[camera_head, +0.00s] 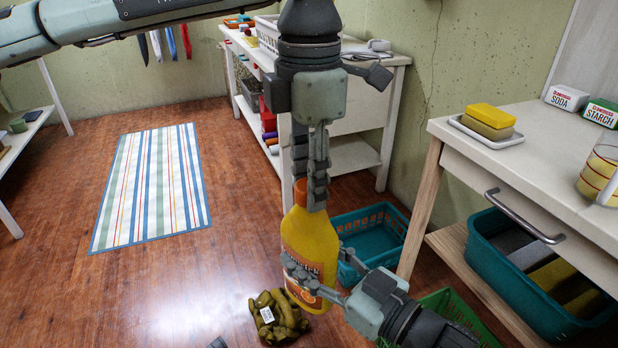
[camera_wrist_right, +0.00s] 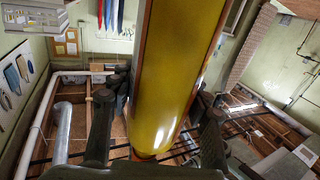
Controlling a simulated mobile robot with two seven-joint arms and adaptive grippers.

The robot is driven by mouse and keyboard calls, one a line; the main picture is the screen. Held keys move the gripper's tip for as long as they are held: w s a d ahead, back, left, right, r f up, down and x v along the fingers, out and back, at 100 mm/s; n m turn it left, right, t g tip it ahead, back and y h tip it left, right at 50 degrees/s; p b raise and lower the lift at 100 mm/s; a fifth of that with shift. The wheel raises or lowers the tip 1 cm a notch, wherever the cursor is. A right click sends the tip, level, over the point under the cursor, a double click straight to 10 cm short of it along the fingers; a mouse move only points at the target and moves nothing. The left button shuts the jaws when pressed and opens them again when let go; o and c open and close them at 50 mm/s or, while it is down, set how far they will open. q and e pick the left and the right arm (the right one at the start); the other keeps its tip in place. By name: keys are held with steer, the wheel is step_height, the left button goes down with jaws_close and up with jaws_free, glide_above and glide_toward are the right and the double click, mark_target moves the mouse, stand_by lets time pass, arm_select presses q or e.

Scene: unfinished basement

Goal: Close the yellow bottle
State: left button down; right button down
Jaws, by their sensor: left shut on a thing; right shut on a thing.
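The yellow bottle (camera_head: 312,238) is held upright in the air near the middle of the head view, with an orange label and an orange top (camera_head: 299,192). My left gripper (camera_head: 311,200) points down from above and is shut at the bottle's top, partly hiding it. My right gripper (camera_head: 300,283) comes from the lower right and is shut around the lower body of the bottle. In the right wrist view the bottle's yellow side (camera_wrist_right: 175,70) fills the middle, between the two fingers of my right gripper (camera_wrist_right: 155,135). How tightly the cap sits is hidden by the left fingers.
A white table (camera_head: 550,130) with a sponge tray, boxes and a glass jug stands at the right. A bag of pickles (camera_head: 278,318) lies below the bottle. A striped rug (camera_head: 150,190) lies left.

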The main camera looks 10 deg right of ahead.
arm_select(q)
steer(key=c, duration=1)
jaws_free()
step_height(320, 180, up, 12)
steer(key=shift+s, duration=0.1)
